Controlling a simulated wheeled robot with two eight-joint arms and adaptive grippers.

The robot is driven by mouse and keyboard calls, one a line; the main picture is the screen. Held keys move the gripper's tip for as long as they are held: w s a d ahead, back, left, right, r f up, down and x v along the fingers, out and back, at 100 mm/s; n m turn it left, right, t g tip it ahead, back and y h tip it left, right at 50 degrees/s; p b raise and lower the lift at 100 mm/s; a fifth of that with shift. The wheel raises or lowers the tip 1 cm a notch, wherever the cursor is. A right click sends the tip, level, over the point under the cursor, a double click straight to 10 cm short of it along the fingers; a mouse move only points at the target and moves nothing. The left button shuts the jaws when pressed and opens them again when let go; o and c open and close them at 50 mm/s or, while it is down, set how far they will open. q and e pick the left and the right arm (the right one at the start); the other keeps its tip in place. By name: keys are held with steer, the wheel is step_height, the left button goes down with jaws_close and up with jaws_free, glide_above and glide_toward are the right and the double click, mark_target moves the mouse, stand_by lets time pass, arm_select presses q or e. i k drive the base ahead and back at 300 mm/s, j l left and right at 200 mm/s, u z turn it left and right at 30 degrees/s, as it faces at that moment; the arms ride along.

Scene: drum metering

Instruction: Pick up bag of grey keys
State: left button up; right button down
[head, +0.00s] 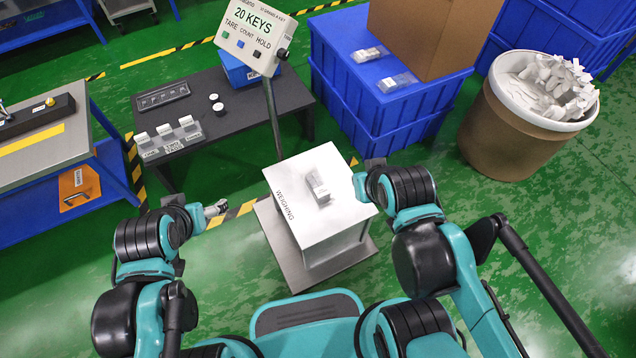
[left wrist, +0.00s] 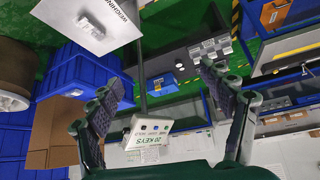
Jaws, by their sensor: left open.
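A small clear bag with grey and white contents (head: 318,187) lies on the white top of the weighing scale (head: 290,222), marked WEIGHING. I cannot make out single keys in it. In the left wrist view the same bag (left wrist: 91,26) shows small on the scale top (left wrist: 112,38) at the upper left. My left gripper (head: 214,209) is left of the scale, apart from it and empty; its spread fingers also show in the left wrist view (left wrist: 160,92). My right gripper (head: 364,181) is at the scale's right edge, its fingers mostly hidden by its own wrist.
A display (head: 257,32) reading 20 KEYS stands on a pole behind the scale. A dark low table (head: 225,118) holds small white-topped items. Blue crates (head: 345,100) carry two more clear bags (head: 370,53) and a cardboard box (head: 430,35). A brown drum (head: 505,130) holds white pieces.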

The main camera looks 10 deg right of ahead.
mark_target(322, 193)
steer(key=k+j+z, duration=0.1)
steer(key=z, duration=0.2)
steer(key=j+z, duration=0.3)
steer(key=z, duration=0.15)
steer(key=j+z, duration=0.4)
steer(key=k+j+z, duration=0.1)
steer(key=z, duration=0.35)
steer(key=k+j+z, duration=0.15)
steer(key=j+z, duration=0.3)
steer(key=k+j+z, duration=0.15)
steer(key=z, duration=0.25)
steer(key=j+z, duration=0.25)
steer(key=i+l, duration=0.05)
